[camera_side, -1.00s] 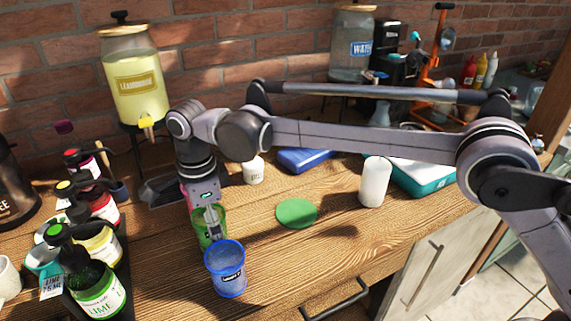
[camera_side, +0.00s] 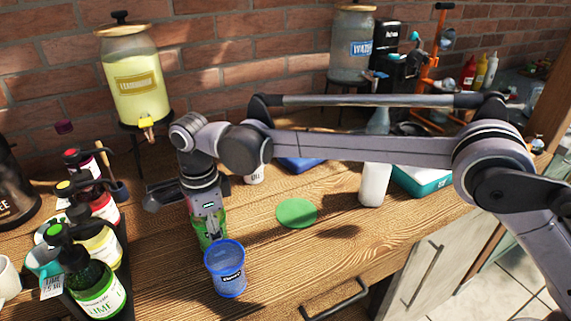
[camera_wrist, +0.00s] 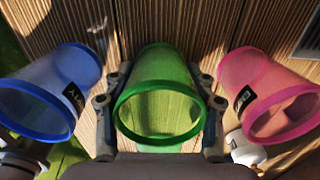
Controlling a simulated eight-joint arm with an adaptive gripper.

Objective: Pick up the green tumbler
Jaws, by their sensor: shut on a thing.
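The green tumbler (camera_wrist: 158,100) stands in the middle of the wrist view, between the two fingers of my gripper (camera_wrist: 160,115). The fingers are shut on its sides. In the side view the green tumbler (camera_side: 207,236) shows below my gripper (camera_side: 209,222), partly covered by it and by the blue tumbler in front. I cannot tell whether its base touches the wooden table.
A blue tumbler (camera_side: 227,272) stands close in front; it is at left in the wrist view (camera_wrist: 45,92). A pink tumbler (camera_wrist: 265,90) is close on the other side. A green disc (camera_side: 296,213) lies to the right. Syrup bottles (camera_side: 95,285) crowd the left; a lemonade dispenser (camera_side: 137,85) stands behind.

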